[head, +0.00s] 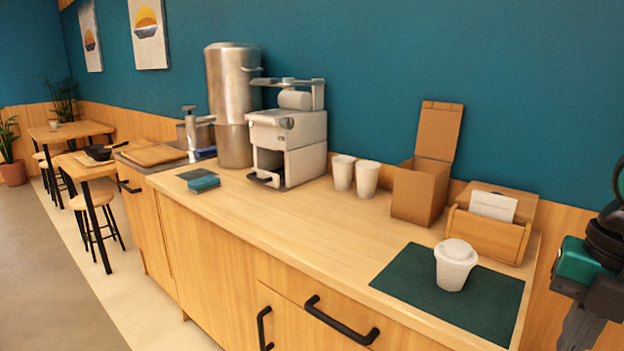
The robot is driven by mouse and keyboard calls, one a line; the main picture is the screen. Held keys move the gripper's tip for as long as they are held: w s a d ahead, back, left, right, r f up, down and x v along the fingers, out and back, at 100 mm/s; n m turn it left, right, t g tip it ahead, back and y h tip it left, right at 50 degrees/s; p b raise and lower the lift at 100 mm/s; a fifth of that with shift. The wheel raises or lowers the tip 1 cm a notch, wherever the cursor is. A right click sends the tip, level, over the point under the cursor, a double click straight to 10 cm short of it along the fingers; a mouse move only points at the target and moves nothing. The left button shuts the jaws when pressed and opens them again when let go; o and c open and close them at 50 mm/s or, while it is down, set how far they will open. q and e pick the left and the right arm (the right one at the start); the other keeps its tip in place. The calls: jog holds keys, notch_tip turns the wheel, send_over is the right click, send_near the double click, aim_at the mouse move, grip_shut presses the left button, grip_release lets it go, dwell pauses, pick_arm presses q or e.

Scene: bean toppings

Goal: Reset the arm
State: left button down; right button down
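My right arm shows at the right edge of the head view, with black links and a teal section. My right gripper (582,328) hangs at its lower end, partly cut off by the frame, to the right of the dark green mat (392,278). Its fingers are too unclear to tell whether they are open or shut. A white lidded cup (455,266) stands upright on the mat, apart from the gripper. My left gripper is not in view.
The wooden counter (290,231) holds a coffee machine (288,135), a steel urn (232,100), two white cups (343,172), an open cardboard box (420,192) and a wooden napkin holder (485,233). A folded teal cloth (203,184) lies left. The counter's front middle is clear.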

jog(key=w+f+m+t+y+p, duration=0.1)
jog(key=w+f+m+t+y, duration=0.1)
jog(key=f+m+t+y, duration=0.35)
jog(key=w+f+m+t+y+p, duration=0.2)
jog(key=w+f+m+t, duration=0.1)
jog(key=f+m+t, duration=0.55)
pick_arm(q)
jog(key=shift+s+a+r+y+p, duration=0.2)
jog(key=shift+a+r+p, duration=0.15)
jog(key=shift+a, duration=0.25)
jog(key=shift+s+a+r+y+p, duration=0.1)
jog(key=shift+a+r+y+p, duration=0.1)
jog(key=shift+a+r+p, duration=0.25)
pick_arm(e)
jog(key=s+a+f+m+g+h, duration=0.1)
jog(key=s+a+f+m+h, duration=0.2)
jog(key=s+a+f+m, duration=0.1)
jog(key=s+a+f+m+g+h, duration=0.2)
jog(key=a+f+m, duration=0.5)
jog(key=f, duration=0.4)
jog(key=s+a+h, duration=0.1)
jog(key=s, duration=0.1)
jog(key=shift+s, duration=0.35)
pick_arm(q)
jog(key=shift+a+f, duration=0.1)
